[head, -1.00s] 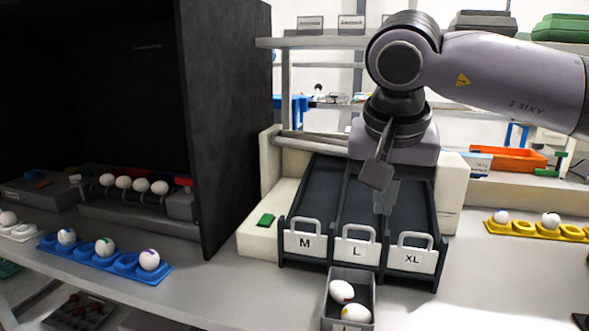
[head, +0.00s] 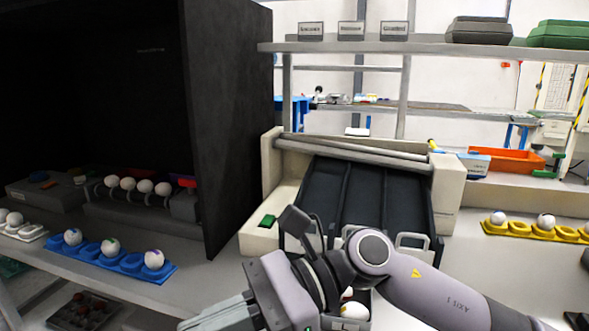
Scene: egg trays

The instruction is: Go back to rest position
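My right arm comes in from the right and folds across the front of the sorter. My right gripper (head: 200,318) points left at the bottom edge of the head view, partly cut off, and I cannot tell whether its fingers are open or shut. No egg shows at the visible part of the gripper. My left gripper is not in view. The sorter (head: 448,185) has dark sloping lanes, which are empty where I see them. The arm hides most of the lane labels and most of the small grey bin (head: 364,298) with eggs in front.
A blue egg tray (head: 130,262) with several eggs lies left, in front of a dark box (head: 228,130) with eggs on a roller unit. A yellow egg tray (head: 570,232) lies right. A white tray (head: 28,232) is at far left. Shelves stand behind.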

